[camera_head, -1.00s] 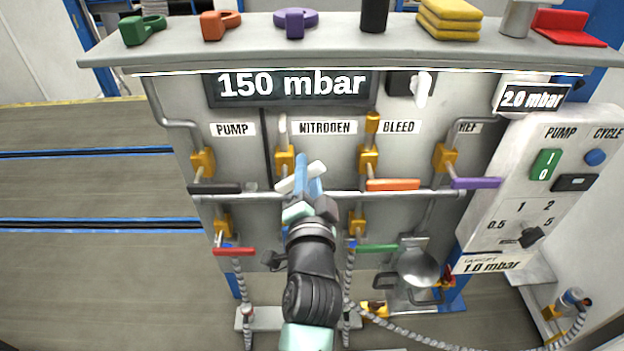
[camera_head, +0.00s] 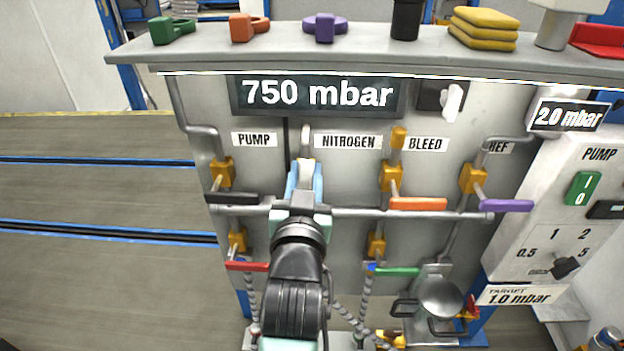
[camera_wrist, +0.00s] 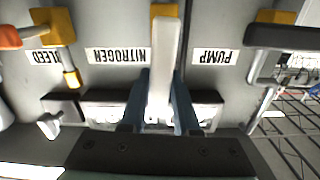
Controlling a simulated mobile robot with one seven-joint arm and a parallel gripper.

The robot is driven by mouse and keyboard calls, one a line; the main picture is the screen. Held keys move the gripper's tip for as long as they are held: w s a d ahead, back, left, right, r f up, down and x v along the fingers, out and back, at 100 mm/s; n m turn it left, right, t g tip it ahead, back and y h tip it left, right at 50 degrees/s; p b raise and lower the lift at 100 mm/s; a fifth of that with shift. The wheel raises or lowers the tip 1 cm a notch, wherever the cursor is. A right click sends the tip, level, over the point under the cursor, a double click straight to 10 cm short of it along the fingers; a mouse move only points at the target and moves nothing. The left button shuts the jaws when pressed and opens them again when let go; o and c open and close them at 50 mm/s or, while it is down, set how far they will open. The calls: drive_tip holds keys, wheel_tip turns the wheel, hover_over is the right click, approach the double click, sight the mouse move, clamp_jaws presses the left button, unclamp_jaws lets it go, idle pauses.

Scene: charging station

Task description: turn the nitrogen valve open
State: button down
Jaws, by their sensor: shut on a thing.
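The nitrogen valve's pale grey-white handle (camera_head: 305,174) stands in line with its pipe, just left of the NITROGEN label (camera_head: 348,141). My gripper (camera_head: 305,186) is shut on this handle, with one blue finger on each side. In the wrist view, which is upside down, the handle (camera_wrist: 164,65) runs from the orange valve body (camera_wrist: 163,10) down between the fingers of my gripper (camera_wrist: 158,103). In the head view my gripper hides most of the valve body. The large display (camera_head: 317,94) reads 750 mbar.
A black pump handle (camera_head: 232,198) is at left; orange bleed (camera_head: 418,204) and purple (camera_head: 507,205) handles are at right. Red (camera_head: 247,266) and green (camera_head: 397,272) handles sit below. A horizontal pipe (camera_head: 365,214) crosses the panel. The shelf above holds several objects.

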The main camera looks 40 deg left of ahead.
drive_tip(key=shift+s+a+n, duration=0.1)
drive_tip(key=shift+a+n, duration=0.1)
drive_tip(key=shift+n, duration=0.3)
drive_tip(key=c, duration=0.6)
unclamp_jaws()
drive_tip(key=shift+c, duration=0.2)
drive_tip(key=shift+s, duration=0.1)
drive_tip(key=b+v, duration=0.4)
drive_tip(key=v, duration=0.9)
